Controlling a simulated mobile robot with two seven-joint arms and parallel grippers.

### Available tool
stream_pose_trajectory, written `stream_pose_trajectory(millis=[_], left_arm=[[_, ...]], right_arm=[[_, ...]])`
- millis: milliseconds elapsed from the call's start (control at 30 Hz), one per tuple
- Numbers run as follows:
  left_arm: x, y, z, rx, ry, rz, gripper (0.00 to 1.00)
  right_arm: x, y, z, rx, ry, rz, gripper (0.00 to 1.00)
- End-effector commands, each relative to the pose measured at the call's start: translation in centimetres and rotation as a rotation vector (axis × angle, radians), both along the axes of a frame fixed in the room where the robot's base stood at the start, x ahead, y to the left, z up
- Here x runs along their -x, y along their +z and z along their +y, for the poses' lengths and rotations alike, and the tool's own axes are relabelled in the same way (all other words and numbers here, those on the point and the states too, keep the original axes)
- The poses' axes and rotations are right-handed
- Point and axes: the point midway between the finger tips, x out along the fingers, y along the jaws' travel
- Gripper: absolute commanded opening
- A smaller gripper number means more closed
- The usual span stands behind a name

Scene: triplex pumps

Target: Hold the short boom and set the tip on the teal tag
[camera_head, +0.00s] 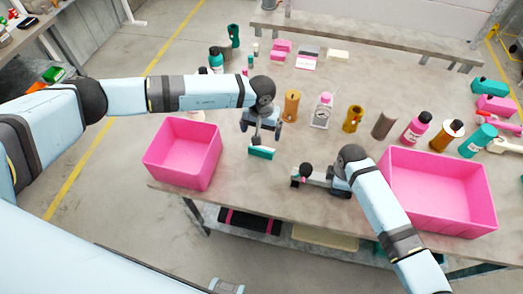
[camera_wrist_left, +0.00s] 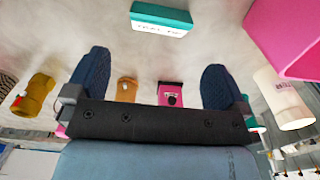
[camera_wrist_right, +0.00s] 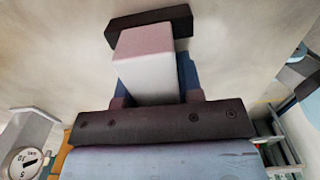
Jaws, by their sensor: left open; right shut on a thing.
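A small teal block with a white lettered face, which looks like the teal tag (camera_head: 262,153), lies near the table's front. It also shows in the left wrist view (camera_wrist_left: 162,18). My left gripper (camera_head: 262,130) is open and empty just above and behind it. My right gripper (camera_head: 312,179) points left, low over the table, right of the tag. It is shut on a pale bar (camera_wrist_right: 146,65) with a dark crosspiece (camera_wrist_right: 150,22) at its far end. I cannot tell whether this bar is the short boom. Its contact with the table is unclear.
A pink bin (camera_head: 183,153) stands left of the tag and a larger pink bin (camera_head: 438,192) at the right. Behind the grippers stand an orange cylinder (camera_head: 291,105), a white dial box (camera_head: 322,112) and several bottles.

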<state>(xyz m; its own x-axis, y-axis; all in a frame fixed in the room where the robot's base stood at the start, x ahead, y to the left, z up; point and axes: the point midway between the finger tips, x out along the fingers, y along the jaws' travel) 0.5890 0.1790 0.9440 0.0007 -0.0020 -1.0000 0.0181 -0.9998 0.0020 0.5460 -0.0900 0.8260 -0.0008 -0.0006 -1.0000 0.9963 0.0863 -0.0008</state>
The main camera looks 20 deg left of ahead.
Motion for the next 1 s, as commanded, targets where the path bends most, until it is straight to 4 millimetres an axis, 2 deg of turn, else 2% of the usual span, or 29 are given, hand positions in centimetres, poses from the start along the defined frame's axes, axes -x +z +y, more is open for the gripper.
stream_pose_trajectory(millis=[300, 533, 800, 1000], left_arm=[[0.1, -5.3, 0.0, -0.002, -0.007, 0.002, 1.00], [0.1, -7.1, 0.1, -0.002, -0.007, 0.002, 1.00], [0.2, -10.9, 0.2, -0.003, -0.005, 0.002, 1.00], [0.2, -11.6, 0.2, -0.001, -0.007, 0.000, 1.00]], right_arm=[[0.0, 0.0, 0.0, 0.000, 0.000, 0.000, 0.01], [0.0, 0.0, 0.0, 0.000, 0.000, -0.001, 0.01], [0.0, 0.0, 0.0, -0.001, 0.000, -0.001, 0.01], [0.0, 0.0, 0.0, -0.001, 0.000, -0.001, 0.01]])
